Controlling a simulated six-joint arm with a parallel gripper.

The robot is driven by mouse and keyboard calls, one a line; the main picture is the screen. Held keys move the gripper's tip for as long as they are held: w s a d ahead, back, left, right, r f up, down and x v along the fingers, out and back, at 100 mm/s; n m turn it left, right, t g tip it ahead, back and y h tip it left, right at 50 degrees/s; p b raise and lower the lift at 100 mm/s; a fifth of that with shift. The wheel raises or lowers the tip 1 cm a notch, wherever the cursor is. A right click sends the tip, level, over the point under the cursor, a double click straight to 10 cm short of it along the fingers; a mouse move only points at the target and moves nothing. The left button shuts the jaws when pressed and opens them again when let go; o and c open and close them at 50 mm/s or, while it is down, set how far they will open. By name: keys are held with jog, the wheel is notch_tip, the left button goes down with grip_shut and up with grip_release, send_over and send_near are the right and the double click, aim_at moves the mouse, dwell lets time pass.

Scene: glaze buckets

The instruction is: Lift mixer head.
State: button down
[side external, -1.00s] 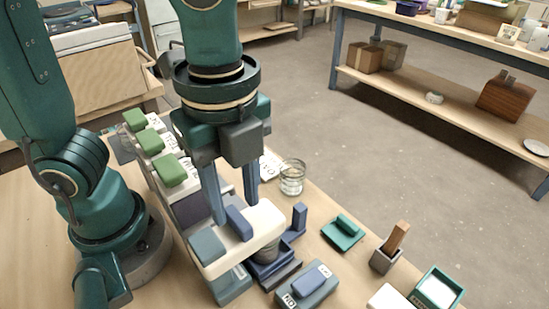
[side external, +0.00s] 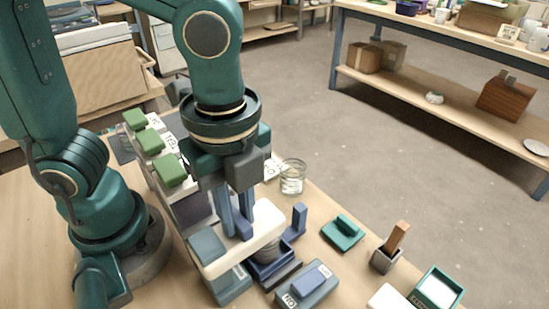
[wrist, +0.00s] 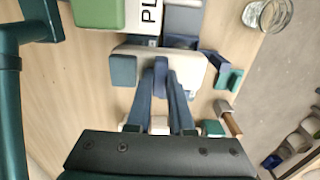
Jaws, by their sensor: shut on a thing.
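The mixer head (side external: 263,227), a cream-white rounded bar, lies over the mixer's blue-grey base (side external: 232,287). A blue-grey block (side external: 206,245) sits on its left end, and a grey ribbed part (side external: 265,252) hangs below its right end. A blue upright handle (side external: 243,231) stands on top of the head. My gripper (side external: 236,222) is shut on this handle from above. In the wrist view, my gripper's fingers (wrist: 160,72) flank the handle and partly hide it, with the cream head (wrist: 194,66) below. I cannot tell whether the head is raised from its base.
Green-topped bins (side external: 171,172) stand close behind the mixer. A glass jar (side external: 292,176) is behind right. A switch box (side external: 306,287), teal block (side external: 342,233) and brush holder (side external: 385,260) stand to the right. Bare table shows in front left.

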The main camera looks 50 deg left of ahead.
jog(key=shift+r, duration=3.05)
jog(key=c, duration=0.9)
grip_release()
notch_tip(320, 180, up, 7)
jog(key=shift+f, duration=0.1)
jog(key=a+f+n+t, duration=0.2)
jog(key=a+f+n, duration=0.1)
jog(key=n, duration=0.3)
jog(key=w+a+f+n+t, duration=0.1)
jog(key=a+f+n, duration=0.2)
jog(key=n, duration=0.3)
jog(key=a+f+n+t, duration=0.2)
jog(key=a+f+n, duration=0.1)
jog(key=n, duration=0.3)
jog(key=shift+w+a+t, duration=0.3)
jog(key=shift+a, duration=0.55)
